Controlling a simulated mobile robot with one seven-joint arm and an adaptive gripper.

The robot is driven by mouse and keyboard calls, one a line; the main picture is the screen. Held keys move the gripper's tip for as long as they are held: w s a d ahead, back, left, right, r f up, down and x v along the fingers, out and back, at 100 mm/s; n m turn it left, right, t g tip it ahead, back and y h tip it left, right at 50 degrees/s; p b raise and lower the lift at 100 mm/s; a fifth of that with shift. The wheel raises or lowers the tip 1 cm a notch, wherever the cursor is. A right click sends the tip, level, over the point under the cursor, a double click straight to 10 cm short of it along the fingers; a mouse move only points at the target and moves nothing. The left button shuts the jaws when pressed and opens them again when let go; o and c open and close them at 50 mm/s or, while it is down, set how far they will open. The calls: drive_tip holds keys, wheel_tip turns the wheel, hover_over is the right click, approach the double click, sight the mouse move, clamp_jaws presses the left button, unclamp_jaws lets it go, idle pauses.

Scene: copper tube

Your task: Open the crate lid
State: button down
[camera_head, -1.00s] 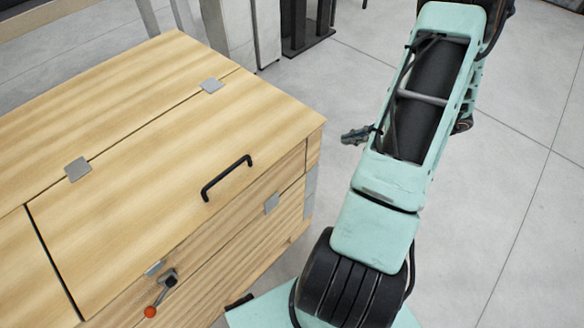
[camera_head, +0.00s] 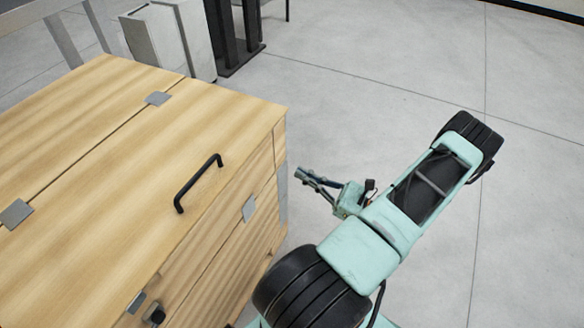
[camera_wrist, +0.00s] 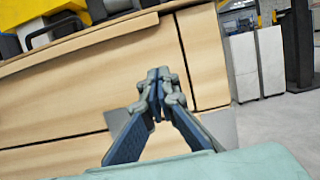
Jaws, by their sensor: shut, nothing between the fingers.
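The wooden crate (camera_head: 215,255) stands at the left of the head view, and its front fills much of the wrist view (camera_wrist: 60,100). Its lid (camera_head: 120,185) lies shut and flat, with a black bar handle (camera_head: 198,182) near the front edge. Grey hinge plates (camera_head: 157,98) sit along the lid's rear seam. A grey latch plate (camera_head: 249,208) is on the front. My gripper (camera_head: 300,173) is to the right of the crate, apart from the handle. In the wrist view its fingers (camera_wrist: 158,76) are together and empty, pointing toward the crate front.
A second metal plate (camera_head: 136,302) and a dark knob-like part (camera_head: 153,314) are at the bottom edge of the head view. White cabinets (camera_head: 165,40) and a black stand (camera_head: 235,40) are behind the crate. The floor (camera_head: 390,85) at the right is clear.

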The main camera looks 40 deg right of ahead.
sight(266, 154)
drive_tip(key=b+x, duration=0.1)
drive_tip(key=x, duration=0.8)
drive_tip(key=shift+s+r, duration=0.2)
drive_tip(key=shift+r, duration=1.8)
